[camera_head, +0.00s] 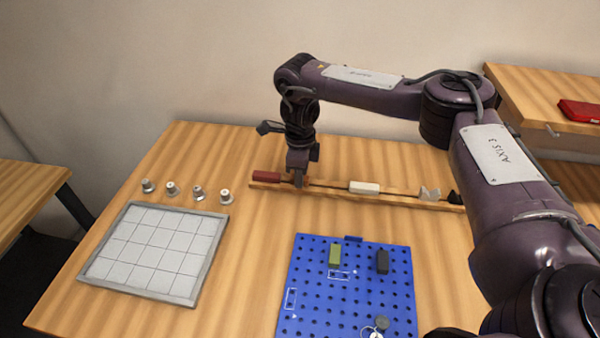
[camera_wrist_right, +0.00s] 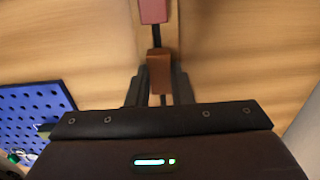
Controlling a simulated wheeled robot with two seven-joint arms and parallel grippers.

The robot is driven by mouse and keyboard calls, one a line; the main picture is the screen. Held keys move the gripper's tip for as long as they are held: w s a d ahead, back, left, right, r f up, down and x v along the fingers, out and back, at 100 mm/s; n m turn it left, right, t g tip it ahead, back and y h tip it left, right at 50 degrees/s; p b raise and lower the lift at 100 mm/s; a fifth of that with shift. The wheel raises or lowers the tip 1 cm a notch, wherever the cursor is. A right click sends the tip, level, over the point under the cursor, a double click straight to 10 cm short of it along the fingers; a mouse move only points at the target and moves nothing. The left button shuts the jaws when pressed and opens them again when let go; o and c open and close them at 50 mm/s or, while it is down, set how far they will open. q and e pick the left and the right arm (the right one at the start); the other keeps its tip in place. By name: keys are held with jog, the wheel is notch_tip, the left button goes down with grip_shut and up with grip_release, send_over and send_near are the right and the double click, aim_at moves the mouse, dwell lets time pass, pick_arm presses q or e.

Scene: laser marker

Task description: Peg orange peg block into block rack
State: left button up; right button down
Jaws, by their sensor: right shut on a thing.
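My right gripper (camera_head: 298,180) points down at the long wooden block rack (camera_head: 320,188), between the red block and the white block. In the right wrist view its fingers (camera_wrist_right: 159,90) are shut on the orange-brown peg block (camera_wrist_right: 159,70). The block is over the rack's dark groove line, in line with the red block (camera_wrist_right: 153,11). I cannot tell whether its lower end is in the groove. In the head view the gripper mostly hides the block. My left gripper is not in view.
The rack also holds a red block (camera_head: 266,176), a white block (camera_head: 364,187) and a pale notched piece (camera_head: 430,193). A blue pegboard (camera_head: 310,290) bears a green block (camera_head: 334,256) and a dark block (camera_head: 382,262). A grey grid tray (camera_head: 212,255) and several metal knobs (camera_head: 171,188) are at left.

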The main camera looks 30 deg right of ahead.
jog(key=shift+f, duration=0.1)
jog(key=c, duration=1.2)
grip_release()
notch_tip(320, 180, up, 8)
jog(key=shift+f+p, duration=0.1)
jog(key=shift+p, duration=0.35)
